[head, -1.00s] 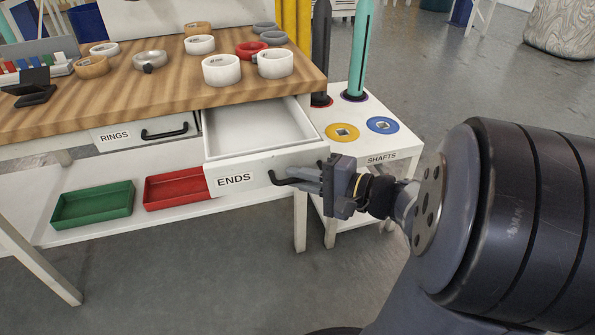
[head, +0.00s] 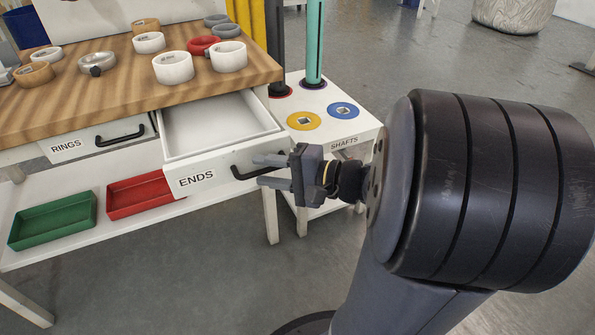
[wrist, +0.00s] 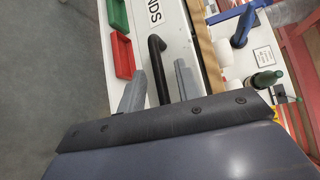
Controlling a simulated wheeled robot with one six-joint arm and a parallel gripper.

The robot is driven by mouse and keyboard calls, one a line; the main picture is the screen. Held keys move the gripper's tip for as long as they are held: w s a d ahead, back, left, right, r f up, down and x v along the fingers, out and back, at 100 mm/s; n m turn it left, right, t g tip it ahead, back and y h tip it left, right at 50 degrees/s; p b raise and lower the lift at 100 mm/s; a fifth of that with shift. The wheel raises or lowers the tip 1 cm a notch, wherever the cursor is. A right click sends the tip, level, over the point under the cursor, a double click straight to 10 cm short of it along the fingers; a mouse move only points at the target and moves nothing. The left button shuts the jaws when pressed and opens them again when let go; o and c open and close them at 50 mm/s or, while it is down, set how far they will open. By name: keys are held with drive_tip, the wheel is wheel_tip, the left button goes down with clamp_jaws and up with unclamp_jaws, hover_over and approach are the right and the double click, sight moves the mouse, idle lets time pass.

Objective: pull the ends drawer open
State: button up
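The ENDS drawer (head: 205,175) stands pulled out from under the wooden bench top, with its white interior in view and apparently empty. Its black bar handle (head: 240,172) is on the right part of its front and also shows in the wrist view (wrist: 158,65). My gripper (head: 262,171) is at the handle. Its two fingers are spread apart. In the wrist view, my gripper (wrist: 160,68) has one finger on each side of the handle, with gaps between the fingers and the bar.
The RINGS drawer (head: 85,142) to the left is shut. Green (head: 52,222) and red (head: 143,194) trays sit on the lower shelf. A white SHAFTS stand (head: 345,128) is close behind the drawer's right side. Open floor lies in front.

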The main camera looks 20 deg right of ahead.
drive_tip(key=p+v, duration=0.2)
drive_tip(key=v, duration=0.7)
drive_tip(key=shift+s+d, duration=0.25)
drive_tip(key=shift+s, duration=0.05)
drive_tip(key=shift+w, duration=0.1)
drive_tip(key=shift+b+x, duration=1.25)
drive_tip(key=shift+x, duration=4.15)
drive_tip(key=shift+r, duration=0.15)
